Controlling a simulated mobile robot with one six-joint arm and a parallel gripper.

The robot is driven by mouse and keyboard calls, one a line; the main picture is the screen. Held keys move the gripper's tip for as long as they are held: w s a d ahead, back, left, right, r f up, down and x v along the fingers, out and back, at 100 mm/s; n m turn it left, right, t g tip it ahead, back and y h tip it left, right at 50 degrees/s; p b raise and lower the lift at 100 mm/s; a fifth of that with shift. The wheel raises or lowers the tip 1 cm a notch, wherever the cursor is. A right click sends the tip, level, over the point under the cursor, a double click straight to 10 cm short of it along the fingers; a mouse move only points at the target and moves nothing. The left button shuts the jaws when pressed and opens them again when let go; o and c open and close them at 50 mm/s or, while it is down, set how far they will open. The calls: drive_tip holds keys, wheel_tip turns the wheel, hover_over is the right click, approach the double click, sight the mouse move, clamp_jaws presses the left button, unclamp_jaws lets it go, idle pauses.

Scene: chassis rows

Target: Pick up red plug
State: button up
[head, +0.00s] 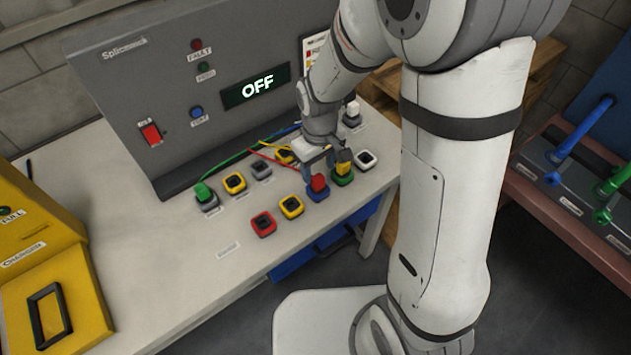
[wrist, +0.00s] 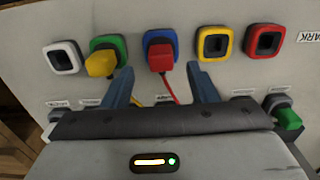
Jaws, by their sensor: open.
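The red plug (head: 319,183) sits in a blue-framed socket (head: 318,196) on the bench top. In the wrist view the red plug (wrist: 160,58) is near the top middle, with a thin red cable running from it toward my gripper. My gripper (wrist: 160,70) is open. Its two blue-grey fingers stand left and right of the red plug, apart from it, with nothing held. In the head view my gripper (head: 327,170) is just over the plug and partly hidden by its own wrist. How high the fingertips are above the bench I cannot tell.
A yellow plug (wrist: 100,63) in a green-framed socket is close to the left finger. Empty yellow (wrist: 212,42), red (wrist: 265,41) and white (wrist: 62,58) sockets lie in the same row. A green plug (head: 203,192) stands farther left. The grey panel (head: 180,90) reads OFF.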

sight(318, 178)
wheel_tip(318, 178, down, 5)
drive_tip(key=shift+s, duration=0.1)
idle(0.3)
drive_tip(key=c, duration=1.1)
